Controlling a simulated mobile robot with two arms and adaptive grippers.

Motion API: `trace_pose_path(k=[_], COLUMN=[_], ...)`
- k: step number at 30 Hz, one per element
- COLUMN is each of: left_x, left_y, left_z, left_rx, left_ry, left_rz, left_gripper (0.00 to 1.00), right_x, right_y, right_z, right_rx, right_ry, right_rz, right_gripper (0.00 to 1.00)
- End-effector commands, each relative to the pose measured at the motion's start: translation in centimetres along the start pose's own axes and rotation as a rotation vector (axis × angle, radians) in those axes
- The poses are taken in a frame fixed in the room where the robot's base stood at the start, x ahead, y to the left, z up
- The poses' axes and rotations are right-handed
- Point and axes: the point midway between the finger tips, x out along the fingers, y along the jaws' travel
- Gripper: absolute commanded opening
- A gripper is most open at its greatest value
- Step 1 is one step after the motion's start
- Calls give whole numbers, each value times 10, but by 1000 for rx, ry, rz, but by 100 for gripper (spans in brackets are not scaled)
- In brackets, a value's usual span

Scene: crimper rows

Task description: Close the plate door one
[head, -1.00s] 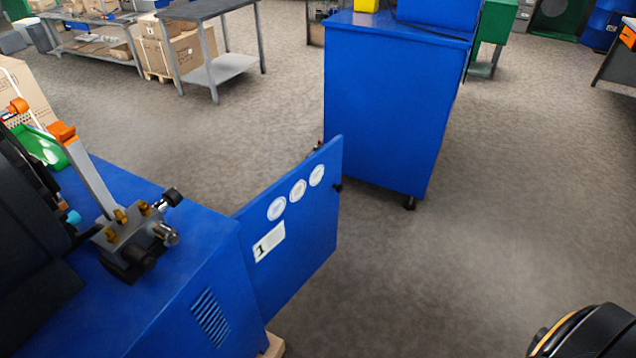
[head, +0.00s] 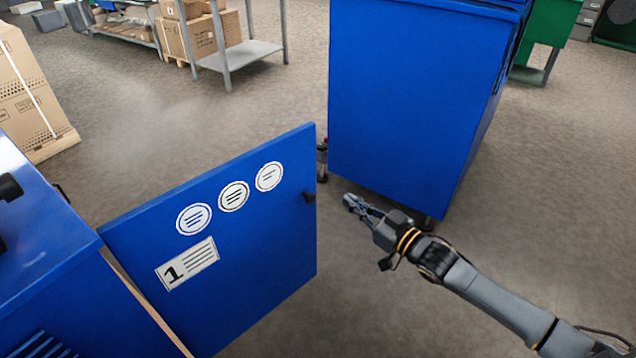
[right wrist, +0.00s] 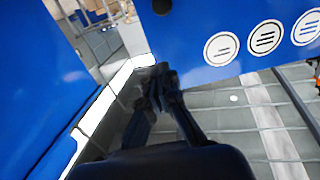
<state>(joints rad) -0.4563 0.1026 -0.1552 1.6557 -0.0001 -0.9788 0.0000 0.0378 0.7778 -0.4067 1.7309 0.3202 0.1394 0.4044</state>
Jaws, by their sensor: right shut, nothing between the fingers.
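The plate door one (head: 250,240) is a blue panel with three round white stickers and a label with the numeral 1. It stands swung open from the blue machine (head: 35,240) at the left. A small black knob (head: 309,197) sits near its free edge. My right gripper (head: 350,200) is shut and empty, a little to the right of that edge and apart from it. In the right wrist view the shut fingers (right wrist: 158,75) point past the door (right wrist: 225,35), whose stickers and black knob show at the top. My left gripper is not in view.
A large blue cabinet (head: 410,100) on casters stands behind the door's free edge, close to my right gripper. Cardboard boxes (head: 30,95) and a grey table (head: 245,52) stand at the back left. The floor at the right is open.

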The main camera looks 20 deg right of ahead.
Motion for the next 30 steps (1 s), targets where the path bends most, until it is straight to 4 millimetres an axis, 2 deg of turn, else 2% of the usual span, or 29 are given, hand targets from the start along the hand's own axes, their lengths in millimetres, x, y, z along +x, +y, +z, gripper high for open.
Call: trace_pose_path(k=[12,18,24,30], left_x=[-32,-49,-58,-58], left_y=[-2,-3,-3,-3], left_z=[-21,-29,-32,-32], left_rx=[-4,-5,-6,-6], left_ry=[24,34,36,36], left_rz=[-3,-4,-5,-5], left_gripper=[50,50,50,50], right_x=[81,110,121,122], right_y=[1,1,1,1], right_z=[0,1,1,1], right_rx=[-2,-2,-1,-1], right_ry=[2,0,-2,-2], right_rz=[2,2,2,2], right_gripper=[0,0,0,0])
